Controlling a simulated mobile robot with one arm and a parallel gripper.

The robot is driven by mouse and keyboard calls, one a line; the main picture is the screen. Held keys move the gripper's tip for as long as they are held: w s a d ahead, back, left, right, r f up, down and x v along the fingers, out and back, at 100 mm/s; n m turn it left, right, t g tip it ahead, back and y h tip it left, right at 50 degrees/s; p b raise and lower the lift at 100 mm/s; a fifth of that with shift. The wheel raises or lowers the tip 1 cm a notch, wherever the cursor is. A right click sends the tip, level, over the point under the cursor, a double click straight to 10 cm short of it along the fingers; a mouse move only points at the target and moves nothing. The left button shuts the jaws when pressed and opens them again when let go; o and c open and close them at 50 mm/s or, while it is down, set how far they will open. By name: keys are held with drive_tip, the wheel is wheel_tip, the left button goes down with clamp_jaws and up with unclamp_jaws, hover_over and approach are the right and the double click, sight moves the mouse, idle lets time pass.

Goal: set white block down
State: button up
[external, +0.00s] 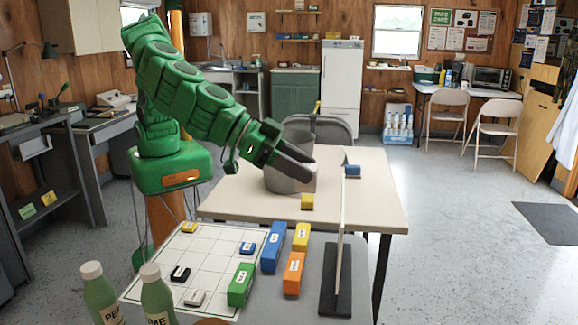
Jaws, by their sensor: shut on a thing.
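My gripper (297,163) has dark fingers and reaches over the beige table, in front of a grey bucket (274,180). It is shut on the white block, which is mostly hidden behind the fingers; a pale patch just below the fingertips seems to be part of it. I cannot tell whether the block is over the bucket, in front of it, or touching it.
An upright thin board (341,215) on a black base (335,293) stands right. A gridded mat (208,265), green block (241,285), blue block (273,247) and bottles (157,297) are nearer.

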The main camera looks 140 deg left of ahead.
drive_tip(key=s+a, duration=0.4)
drive_tip(key=a, duration=0.9)
drive_tip(key=s+a+m+h, duration=0.1)
drive_tip(key=s+a, duration=0.4)
drive_tip(key=a, duration=0.9)
drive_tip(key=s+a, duration=0.4)
drive_tip(key=a, duration=0.9)
drive_tip(key=s+a+m+t+h, duration=0.1)
drive_tip(key=s+a, duration=0.4)
drive_tip(key=s, duration=0.4)
drive_tip(key=s+a+f+m, duration=0.1)
drive_tip(key=s+a, duration=0.5)
drive_tip(key=s, duration=0.3)
drive_tip(key=s+a+t+h, duration=0.1)
drive_tip(key=s+a, duration=0.4)
drive_tip(key=s, duration=0.5)
drive_tip(key=s+d+m+h, duration=0.1)
drive_tip(key=s+m, duration=0.1)
drive_tip(key=s, duration=1.2)
drive_tip(key=shift+t, duration=0.4)
wheel_tip(320, 180, down, 28)
drive_tip(key=shift+f, duration=0.1)
drive_tip(key=shift+f, duration=0.1)
drive_tip(key=o, duration=1.1)
